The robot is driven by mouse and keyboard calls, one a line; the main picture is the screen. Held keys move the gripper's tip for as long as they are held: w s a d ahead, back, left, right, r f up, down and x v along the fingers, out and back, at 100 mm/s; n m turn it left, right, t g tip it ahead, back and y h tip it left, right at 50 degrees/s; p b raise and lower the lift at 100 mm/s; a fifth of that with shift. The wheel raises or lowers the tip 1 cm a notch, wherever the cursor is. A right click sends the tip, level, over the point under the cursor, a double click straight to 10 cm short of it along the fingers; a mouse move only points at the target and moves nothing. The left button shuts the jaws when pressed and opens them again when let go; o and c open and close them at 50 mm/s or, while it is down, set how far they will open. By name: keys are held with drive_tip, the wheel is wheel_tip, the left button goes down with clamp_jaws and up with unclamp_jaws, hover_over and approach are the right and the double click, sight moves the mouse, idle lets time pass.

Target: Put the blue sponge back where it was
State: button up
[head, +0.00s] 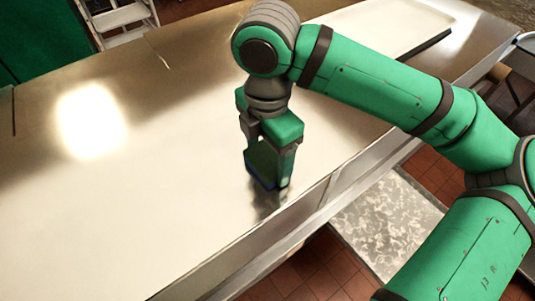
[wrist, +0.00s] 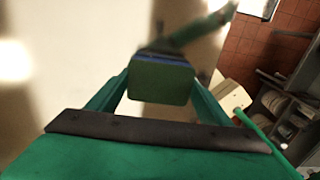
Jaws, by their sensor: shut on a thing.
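The blue sponge (head: 262,180) is between the fingers of my gripper (head: 270,172) in the head view, low over the steel counter near its front edge. Its lower edge shows blue and its upper part dark green. In the wrist view the sponge (wrist: 160,82) shows a green face with a blue strip along its far edge. My gripper (wrist: 160,98) is shut on it, with one finger on each side. I cannot tell whether the sponge touches the counter. The fingers hide part of it.
The steel counter (head: 110,210) is bare and shiny around my gripper. A pale tray or board (head: 385,25) lies at the back right of the counter. Past the front edge are a red tiled floor (head: 310,272) and a speckled panel (head: 390,225). White steps (head: 122,18) stand behind the counter.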

sight(267, 158)
drive_tip(key=o, duration=1)
drive_tip(key=shift+f, duration=0.1)
wheel_tip(267, 158, up, 12)
drive_tip(key=shift+r, duration=0.15)
